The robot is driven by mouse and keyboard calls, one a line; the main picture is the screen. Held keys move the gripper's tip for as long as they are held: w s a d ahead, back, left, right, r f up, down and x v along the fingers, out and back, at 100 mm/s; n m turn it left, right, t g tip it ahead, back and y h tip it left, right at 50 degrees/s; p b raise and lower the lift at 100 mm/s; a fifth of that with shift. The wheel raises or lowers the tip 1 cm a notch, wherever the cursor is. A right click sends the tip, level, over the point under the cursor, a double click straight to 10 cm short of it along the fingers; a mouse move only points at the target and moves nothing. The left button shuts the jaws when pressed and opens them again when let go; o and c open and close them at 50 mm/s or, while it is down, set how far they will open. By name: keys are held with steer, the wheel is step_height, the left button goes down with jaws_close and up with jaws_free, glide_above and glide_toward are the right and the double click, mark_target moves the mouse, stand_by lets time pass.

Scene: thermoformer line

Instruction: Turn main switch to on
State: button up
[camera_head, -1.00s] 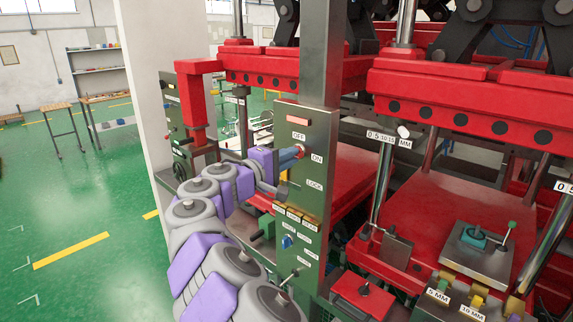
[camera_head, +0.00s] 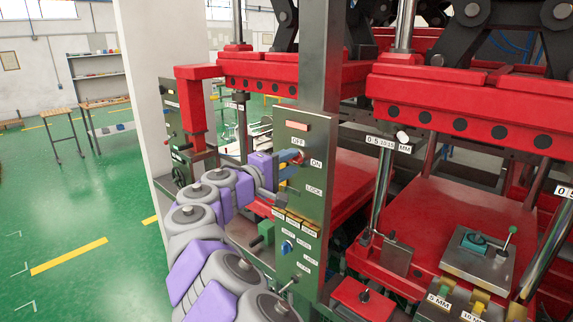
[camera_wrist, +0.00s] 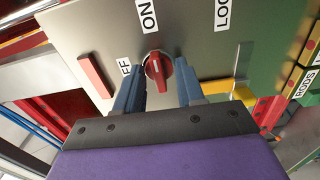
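The main switch is a round red knob (camera_wrist: 156,70) with a raised grip, on a grey metal panel (camera_wrist: 95,35). In the wrist view, OFF is left of it, ON above it and LOCK at upper right. The grip's long side runs roughly up and down in that view, a white mark on it. My gripper (camera_wrist: 159,80) is open, with one blue finger on each side of the knob and a visible gap to each. In the head view my gripper (camera_head: 291,164) reaches the panel from the left, and its fingers partly hide the knob (camera_head: 299,157).
A red rectangular piece (camera_wrist: 95,75) sits on the panel near OFF. Below the switch in the head view are yellow tags and a blue knob (camera_head: 287,247). A steel post (camera_head: 319,60) rises behind the panel. Red press plates (camera_head: 445,215) stand to the right.

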steer(key=p+v, duration=0.1)
steer(key=v, duration=1.6)
steer(key=shift+a+p, duration=0.25)
steer(key=shift+p, duration=0.15)
steer(key=shift+s+f, duration=0.1)
